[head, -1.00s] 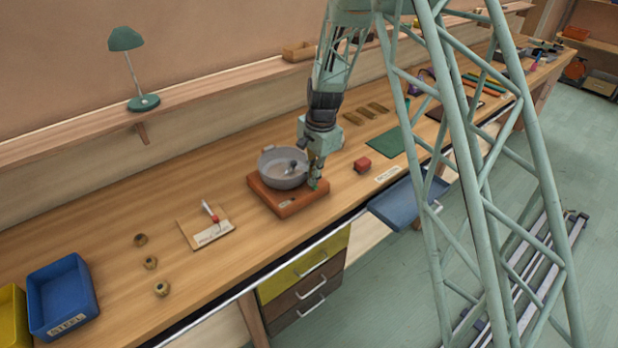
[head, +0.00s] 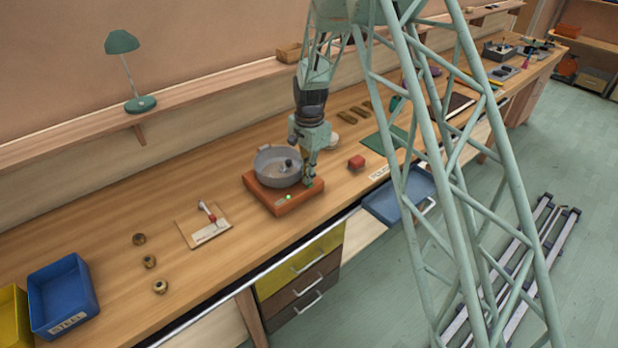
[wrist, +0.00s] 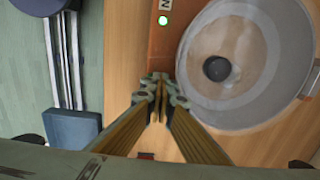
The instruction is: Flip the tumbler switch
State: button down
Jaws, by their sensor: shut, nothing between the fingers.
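The tumbler is a grey round bowl (head: 269,163) on an orange-red base (head: 270,202), with a dark knob in its middle. In the wrist view the bowl (wrist: 200,88) looks blurred. A green light (head: 289,197) glows on the front of the base and also shows in the wrist view (wrist: 163,20), beside a label. My gripper (head: 308,184) is shut and empty, pointing down at the base's right front corner. In the wrist view its fingertips (wrist: 160,86) meet beside the bowl, near the base's edge. I cannot make out the switch; the fingers may hide it.
A blue tray (head: 400,196) sits at the bench's front edge. Bench between is clear.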

jog(key=shift+s+a+f, duration=0.1)
jog(key=shift+s+f, duration=0.1)
jog(key=shift+f, duration=0.05)
dwell(0.4)
jog(key=shift+s+f, duration=0.1)
jog(key=shift+s, duration=0.35)
jog(key=shift+w+r, duration=0.15)
jog(key=shift+r, duration=0.75)
notch_tip(320, 180, up, 7)
jog(key=shift+w+d, duration=0.2)
jog(key=shift+d, duration=0.05)
jog(key=shift+b, duration=0.3)
